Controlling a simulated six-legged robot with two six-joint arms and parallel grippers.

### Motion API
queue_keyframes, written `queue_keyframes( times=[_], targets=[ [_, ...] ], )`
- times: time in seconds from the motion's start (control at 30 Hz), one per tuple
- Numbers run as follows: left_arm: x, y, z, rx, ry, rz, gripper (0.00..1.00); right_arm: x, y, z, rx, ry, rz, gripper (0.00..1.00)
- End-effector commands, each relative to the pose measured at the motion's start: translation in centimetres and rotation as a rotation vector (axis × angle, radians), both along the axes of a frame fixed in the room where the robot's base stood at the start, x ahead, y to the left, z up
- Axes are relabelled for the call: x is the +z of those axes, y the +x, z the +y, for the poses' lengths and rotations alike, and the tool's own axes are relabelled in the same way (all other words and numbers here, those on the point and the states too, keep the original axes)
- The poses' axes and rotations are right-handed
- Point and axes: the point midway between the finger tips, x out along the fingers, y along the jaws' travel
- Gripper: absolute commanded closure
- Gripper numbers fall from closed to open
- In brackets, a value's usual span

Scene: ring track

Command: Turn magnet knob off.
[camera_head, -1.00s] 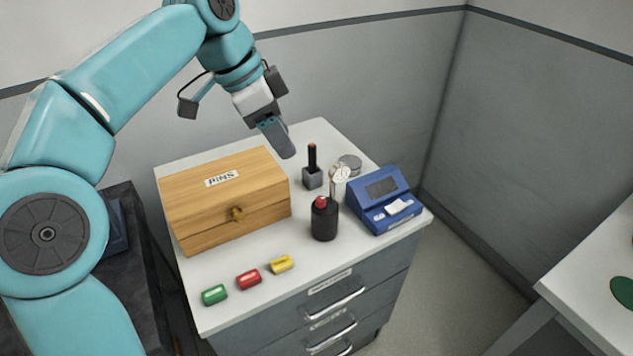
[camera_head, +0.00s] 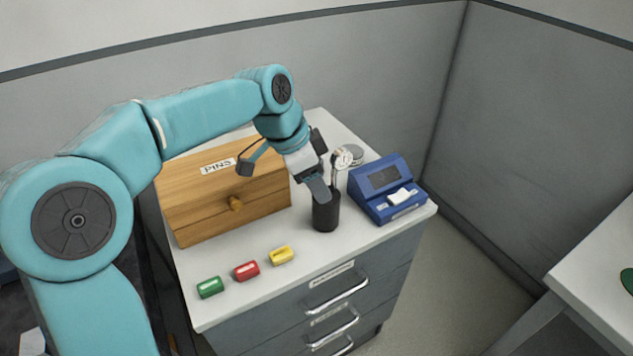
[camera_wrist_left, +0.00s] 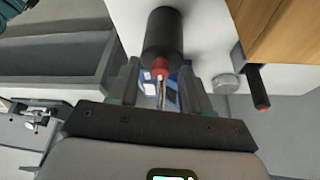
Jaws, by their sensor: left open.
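The black cylinder (camera_head: 325,215) stands upright near the cabinet's front edge, left of the blue device. Its red knob (camera_wrist_left: 160,66) shows in the left wrist view at the end of the black body (camera_wrist_left: 163,32). In the head view my left gripper hides the knob. My left gripper (camera_head: 321,194) is open and reaches down over the top of the cylinder. In the left wrist view its fingers (camera_wrist_left: 160,78) lie to either side of the red knob; I cannot tell whether they touch it. A dial gauge (camera_head: 342,159) stands just behind the cylinder.
A wooden PINS box (camera_head: 215,205) stands left of the gripper. A blue device (camera_head: 385,185) stands close on the right. Green (camera_head: 210,288), red (camera_head: 247,271) and yellow (camera_head: 281,255) pieces lie in front. The dark-handled tool (camera_wrist_left: 258,88) is near the box.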

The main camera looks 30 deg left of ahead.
Motion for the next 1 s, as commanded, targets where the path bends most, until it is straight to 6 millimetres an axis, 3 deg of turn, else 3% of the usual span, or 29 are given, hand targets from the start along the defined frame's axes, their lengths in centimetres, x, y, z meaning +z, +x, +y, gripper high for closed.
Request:
queue_keyframes(
  times=[0.3,0.43,0.47,0.77,1.0],
  targets=[
    [-0.24,0.18,0.02,0.000,0.000,-0.001,0.55,-0.02,0.00,0.00,0.000,0.000,0.000,0.57],
    [-0.22,0.16,0.02,0.000,0.000,-0.001,0.97,-0.02,0.01,0.00,0.000,0.000,0.000,0.57],
    [-0.22,0.16,0.02,0.000,0.000,-0.001,1.00,-0.02,0.00,0.00,0.000,0.000,0.000,0.57],
    [-0.17,0.14,-0.02,0.025,0.000,-0.003,1.00,-0.09,0.00,0.00,0.000,0.000,0.000,0.57],
    [-0.14,0.05,-0.17,0.146,-0.001,-0.004,1.00,-0.28,0.00,0.01,0.000,0.000,0.000,0.57]
  ],
)
